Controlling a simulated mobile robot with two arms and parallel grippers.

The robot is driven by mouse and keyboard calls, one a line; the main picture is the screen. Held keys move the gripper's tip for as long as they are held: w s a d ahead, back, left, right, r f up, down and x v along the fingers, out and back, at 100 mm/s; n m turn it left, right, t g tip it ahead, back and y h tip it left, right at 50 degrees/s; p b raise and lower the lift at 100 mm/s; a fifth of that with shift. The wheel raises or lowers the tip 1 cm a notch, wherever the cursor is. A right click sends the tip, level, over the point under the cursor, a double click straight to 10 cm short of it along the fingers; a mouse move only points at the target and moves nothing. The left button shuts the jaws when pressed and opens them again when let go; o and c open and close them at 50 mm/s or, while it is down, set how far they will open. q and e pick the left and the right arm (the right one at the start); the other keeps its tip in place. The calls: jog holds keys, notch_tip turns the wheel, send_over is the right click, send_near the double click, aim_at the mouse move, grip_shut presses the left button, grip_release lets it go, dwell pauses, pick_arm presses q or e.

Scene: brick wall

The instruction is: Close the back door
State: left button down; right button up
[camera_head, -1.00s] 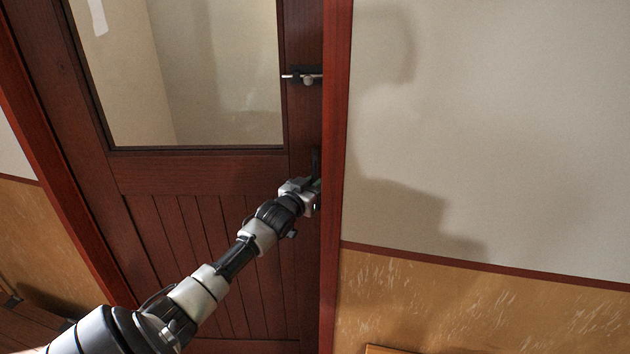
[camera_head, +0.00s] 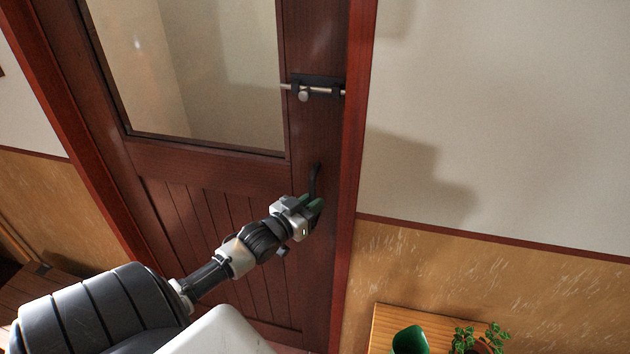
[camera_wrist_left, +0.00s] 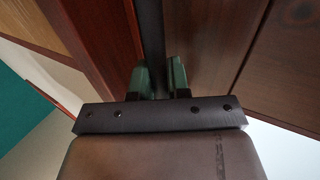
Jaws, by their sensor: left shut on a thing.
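The back door (camera_head: 215,160) is dark red-brown wood with a large glass pane on top and vertical boards below. It stands in or very near its red frame (camera_head: 352,190); I cannot tell whether it is fully flush. A black upright handle (camera_head: 316,178) sits near its right edge. My left gripper (camera_head: 313,207) is at the handle's lower part. In the left wrist view its green fingers (camera_wrist_left: 161,78) are shut on either side of the dark handle bar (camera_wrist_left: 155,40). My right gripper is not in view.
A sliding bolt (camera_head: 318,90) is mounted on the door above the handle. A wooden bench or table (camera_head: 395,318) with a green cup (camera_head: 410,340) and a potted plant (camera_head: 480,340) stands at lower right. Wall flanks the frame.

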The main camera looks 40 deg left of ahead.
pick_arm(q)
jog(key=shift+s+d+f, duration=0.15)
jog(key=shift+f, duration=0.2)
jog(key=c, duration=1.5)
grip_release()
jog(key=shift+f, duration=0.1)
jog(key=shift+c, duration=0.2)
jog(key=shift+o, duration=1.2)
jog(key=shift+s, duration=0.15)
jog(key=shift+o, duration=1)
jog(key=shift+s+d+r, duration=0.1)
jog(key=shift+s+r, duration=0.3)
jog(key=shift+r, duration=0.05)
jog(key=s+b, duration=0.2)
jog(key=s, duration=0.9)
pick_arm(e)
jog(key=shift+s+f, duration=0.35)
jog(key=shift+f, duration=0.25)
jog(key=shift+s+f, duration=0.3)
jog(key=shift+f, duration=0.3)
pick_arm(q)
jog(key=shift+w, duration=0.1)
